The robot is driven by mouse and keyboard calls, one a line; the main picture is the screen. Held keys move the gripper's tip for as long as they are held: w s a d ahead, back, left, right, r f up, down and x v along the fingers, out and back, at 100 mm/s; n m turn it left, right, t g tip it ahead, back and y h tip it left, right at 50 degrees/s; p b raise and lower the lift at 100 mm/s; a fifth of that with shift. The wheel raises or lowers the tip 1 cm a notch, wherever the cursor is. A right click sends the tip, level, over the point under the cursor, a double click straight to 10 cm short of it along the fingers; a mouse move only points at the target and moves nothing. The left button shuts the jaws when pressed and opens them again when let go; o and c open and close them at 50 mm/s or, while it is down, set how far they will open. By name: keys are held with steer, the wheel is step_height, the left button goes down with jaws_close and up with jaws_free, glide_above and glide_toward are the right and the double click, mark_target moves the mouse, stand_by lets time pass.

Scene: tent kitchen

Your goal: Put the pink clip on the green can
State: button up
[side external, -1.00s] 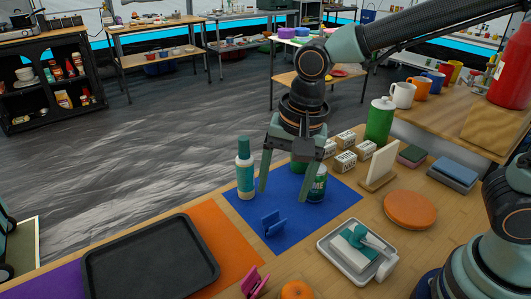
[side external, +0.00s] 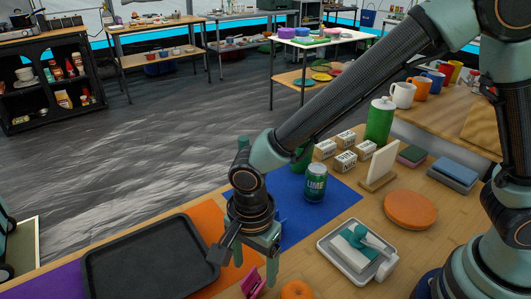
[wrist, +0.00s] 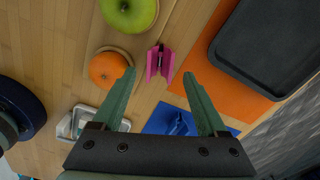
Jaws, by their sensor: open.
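The pink clip (side external: 253,283) stands on the wooden table near the front edge of the side view. In the wrist view the pink clip (wrist: 159,62) lies ahead of and roughly between my fingertips. My gripper (side external: 256,262) is open and empty, pointing down just behind the clip. It also shows in the wrist view (wrist: 159,75) with its fingers spread wide. The green can (side external: 316,182), labelled LIME, stands upright on the blue mat (side external: 335,200) to the right of my forearm. The can is not in the wrist view.
An orange (wrist: 107,69) and a green apple (wrist: 130,12) sit left of the clip. A black tray (side external: 150,262) lies left, partly over an orange mat (side external: 207,218). A blue clip (wrist: 172,122) is on the blue mat. A dish (side external: 357,250) stands right.

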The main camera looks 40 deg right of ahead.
mark_target(256, 281)
steer(key=shift+f, duration=2.6)
steer(key=shift+d, duration=0.1)
jaws_close()
